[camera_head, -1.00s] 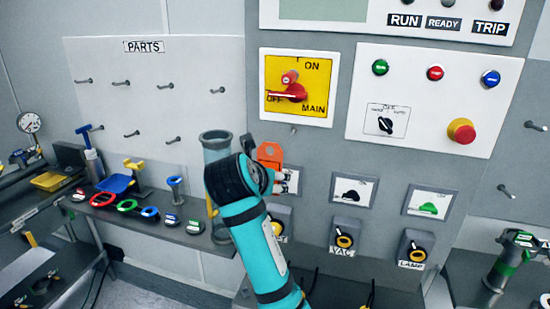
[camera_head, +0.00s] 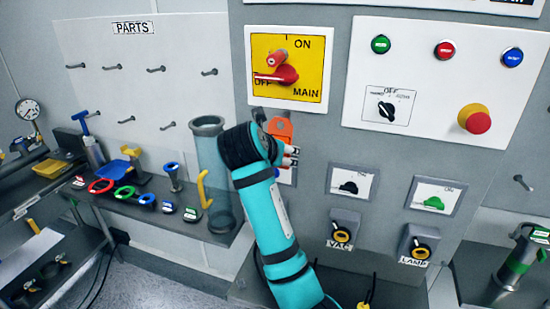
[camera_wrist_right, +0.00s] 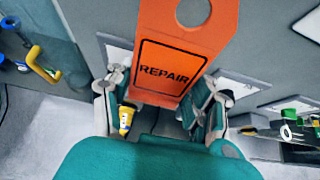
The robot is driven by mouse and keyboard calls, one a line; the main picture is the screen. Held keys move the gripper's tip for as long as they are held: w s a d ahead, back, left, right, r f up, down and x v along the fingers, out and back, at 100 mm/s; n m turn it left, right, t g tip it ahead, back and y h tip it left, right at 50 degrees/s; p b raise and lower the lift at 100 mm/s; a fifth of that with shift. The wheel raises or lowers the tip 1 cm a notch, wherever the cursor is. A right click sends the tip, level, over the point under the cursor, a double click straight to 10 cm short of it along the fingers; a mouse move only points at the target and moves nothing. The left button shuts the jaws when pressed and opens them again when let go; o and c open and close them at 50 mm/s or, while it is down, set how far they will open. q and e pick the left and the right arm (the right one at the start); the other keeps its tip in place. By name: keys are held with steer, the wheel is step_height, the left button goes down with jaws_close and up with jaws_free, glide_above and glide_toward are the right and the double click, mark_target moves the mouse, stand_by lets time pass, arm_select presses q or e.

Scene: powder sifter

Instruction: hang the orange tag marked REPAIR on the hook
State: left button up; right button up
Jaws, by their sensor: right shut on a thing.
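The orange tag (camera_head: 280,130) is upright in front of the grey panel, just below the yellow MAIN switch plate. The right wrist view shows the tag (camera_wrist_right: 170,45) face on, with REPAIR in black and a round hole near its top. My right gripper (camera_head: 287,158) is shut on the lower part of the tag; the fingers (camera_wrist_right: 165,104) sit on either side of it in the wrist view. The hook below the switch plate cannot be made out now; the tag seems to cover its place. My left gripper is not in view.
The yellow switch plate (camera_head: 313,72) with its red handle is just above the tag. A clear tube (camera_head: 212,160) stands close left of my arm. A pegboard marked PARTS (camera_head: 140,85) is at left.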

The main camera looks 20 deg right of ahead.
steer(key=shift+w+d+f, duration=0.15)
steer(key=shift+w+d, duration=0.2)
steer(key=shift+w, duration=0.35)
steer(key=shift+w+d+f, duration=0.2)
steer(key=shift+w+d, duration=0.1)
steer(key=shift+w, duration=0.45)
steer(key=shift+w+d+f, duration=0.15)
steer(key=shift+w+d, duration=0.2)
steer(key=shift+w, duration=0.35)
steer(key=o, duration=1)
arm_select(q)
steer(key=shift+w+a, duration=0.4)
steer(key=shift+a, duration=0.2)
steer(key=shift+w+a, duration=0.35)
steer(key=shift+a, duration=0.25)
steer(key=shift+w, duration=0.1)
